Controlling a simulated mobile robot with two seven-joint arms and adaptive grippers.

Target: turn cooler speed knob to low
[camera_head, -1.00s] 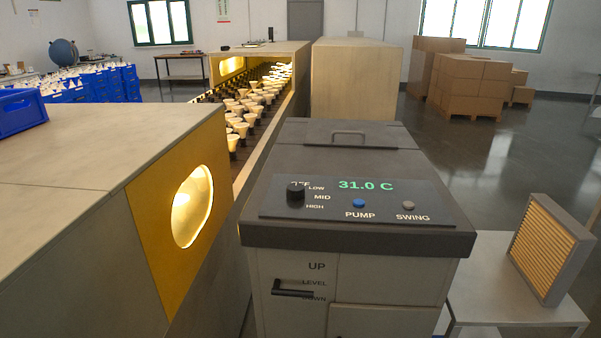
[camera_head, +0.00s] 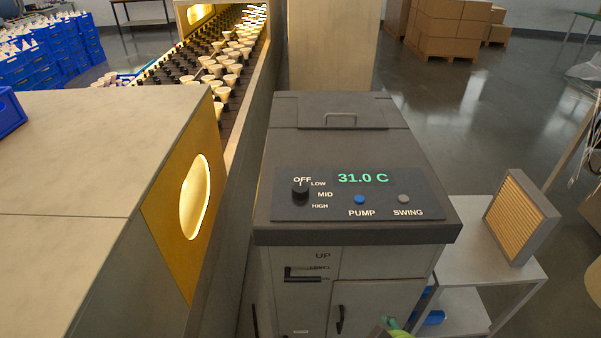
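The cooler (camera_head: 340,236) stands in the middle of the head view, a grey box with a dark top. Its black speed knob (camera_head: 300,193) sits at the left of the sloped control panel (camera_head: 330,209). OFF is printed above the knob, with LOW, MID and HIGH down its right side. A small pale mark at the top of the knob seems to point up at OFF. The green display (camera_head: 362,178) reads 31.0 C. Neither gripper can be made out in this view.
A blue PUMP button (camera_head: 359,200) and a grey SWING button (camera_head: 404,199) share the panel. A black lever (camera_head: 303,275) is on the cooler's front. A bench with a yellow window (camera_head: 195,197) stands close at left. A side table (camera_head: 490,240) holds a framed pad (camera_head: 520,217).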

